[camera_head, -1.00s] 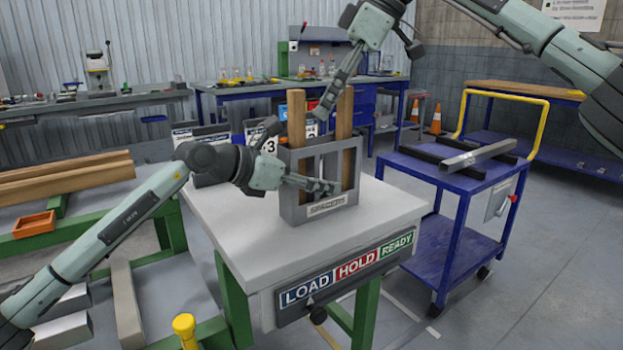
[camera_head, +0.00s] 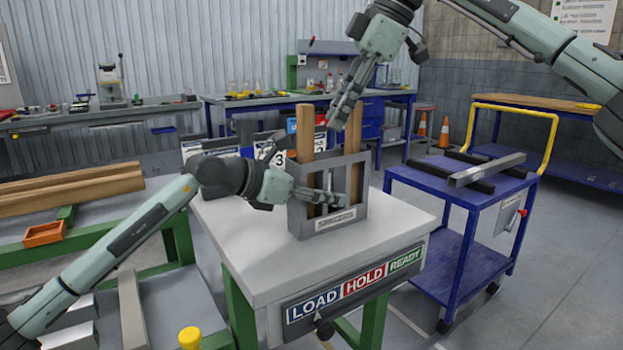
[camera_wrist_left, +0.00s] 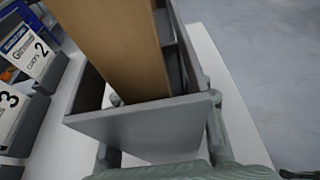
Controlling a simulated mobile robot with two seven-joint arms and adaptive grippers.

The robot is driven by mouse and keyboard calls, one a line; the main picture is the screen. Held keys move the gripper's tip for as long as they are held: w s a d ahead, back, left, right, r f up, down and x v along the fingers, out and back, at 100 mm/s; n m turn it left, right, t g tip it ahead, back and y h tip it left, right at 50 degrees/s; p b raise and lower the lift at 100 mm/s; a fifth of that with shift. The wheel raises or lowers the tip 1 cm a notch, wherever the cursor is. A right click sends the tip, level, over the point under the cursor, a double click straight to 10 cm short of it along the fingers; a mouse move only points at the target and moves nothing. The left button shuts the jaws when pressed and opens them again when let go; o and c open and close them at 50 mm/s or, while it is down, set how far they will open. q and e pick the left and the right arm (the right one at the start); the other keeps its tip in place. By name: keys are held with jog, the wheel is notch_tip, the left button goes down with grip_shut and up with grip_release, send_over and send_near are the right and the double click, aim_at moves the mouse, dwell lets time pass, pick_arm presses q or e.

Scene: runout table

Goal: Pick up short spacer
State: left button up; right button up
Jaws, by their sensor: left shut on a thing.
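Two wooden spacers stand upright in a grey open-fronted rack (camera_head: 297,222) on the white-topped table; I cannot tell surely which is the shorter. The left spacer (camera_head: 305,135) and the right spacer (camera_head: 354,130) both rise above the rack. My left gripper (camera_head: 330,197) is at the rack's left end, one finger across its front. In the left wrist view the fingers lie on either side of the rack's grey end wall (camera_wrist_left: 150,130), with a wooden spacer (camera_wrist_left: 120,45) just beyond. It is shut on the rack. My right gripper (camera_head: 340,115) points down beside the right spacer's top; its opening is unclear.
The table's front carries a LOAD, HOLD, READY panel (camera_head: 355,285). Numbered bins (camera_wrist_left: 25,120) stand behind the rack. A blue cart (camera_head: 460,195) with metal bars is at the right, and timber (camera_head: 70,190) lies at the left. The tabletop front is clear.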

aim_at(305, 139)
jog(key=s+a+r+n+t+h, duration=0.1)
jog(key=a+r+n, duration=0.15)
jog(key=n, duration=0.95)
jog(key=s+a+r+n+t+h, duration=0.1)
jog(key=r+n+h, duration=0.15)
jog(key=n, duration=0.85)
jog(key=shift+n+y, duration=0.3)
jog(key=shift+y, duration=0.15)
jog(key=x, duration=0.5)
jog(key=shift+w+f, duration=0.15)
jog(key=shift+f, duration=0.1)
jog(key=shift+t, duration=0.3)
jog(key=shift+x, duration=2.95)
grip_shut()
